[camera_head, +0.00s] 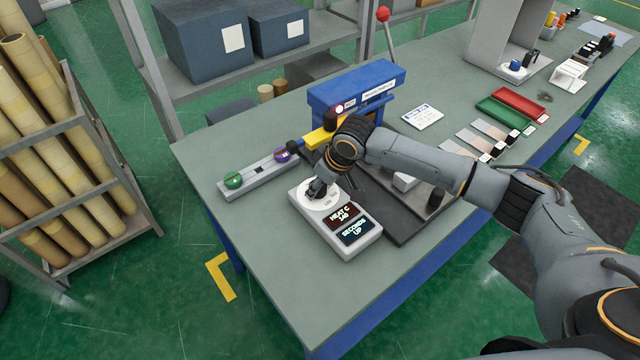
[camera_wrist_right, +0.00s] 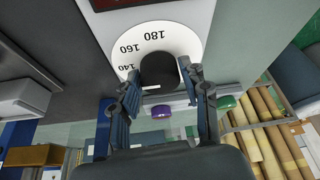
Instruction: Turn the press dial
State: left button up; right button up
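The press control box (camera_head: 349,238) lies on the green bench near its front-left corner. Its dark display reads HEAT C 140, and a second one below reads SECONDS UP. The white dial face (camera_head: 330,199) is at the box's far end, marked 140, 160 and 180 in the wrist view (camera_wrist_right: 187,42). My right gripper (camera_head: 317,189) reaches down over the dial. The knob's pointer is hidden. My left gripper is not in view.
The blue press (camera_head: 350,88) with a red-knobbed lever (camera_head: 383,15) stands behind my right arm. A grey rail with green (camera_head: 233,180) and purple (camera_head: 282,154) parts lies beyond the box. The bench is clear toward its front edge. Rolls (camera_head: 35,130) stand in a rack at left.

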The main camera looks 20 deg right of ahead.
jog(key=c, duration=0.5)
jog(key=shift+r+m+p, duration=0.15)
jog(key=shift+m+p, duration=0.15)
jog(key=shift+p, duration=0.4)
jog(key=shift+c, duration=0.2)
jog(key=m+h+p, duration=0.1)
jog(key=m+p, duration=0.1)
jog(key=p, duration=0.1)
jog(key=m+h+p, duration=0.1)
jog(key=m+p, duration=0.1)
jog(key=p, duration=0.1)
jog(key=shift+s+a+r, duration=0.1)
jog(key=shift+a, duration=0.1)
jog(key=m+p, duration=0.2)
jog(key=shift+m+h, duration=0.3)
jog(key=shift+h, duration=0.1)
jog(key=shift+f+m+h+p, duration=0.2)
jog(key=shift+m+h+p, duration=0.1)
jog(key=shift+m+p, duration=0.4)
jog(key=o, duration=1.1)
jog(key=shift+o, duration=0.2)
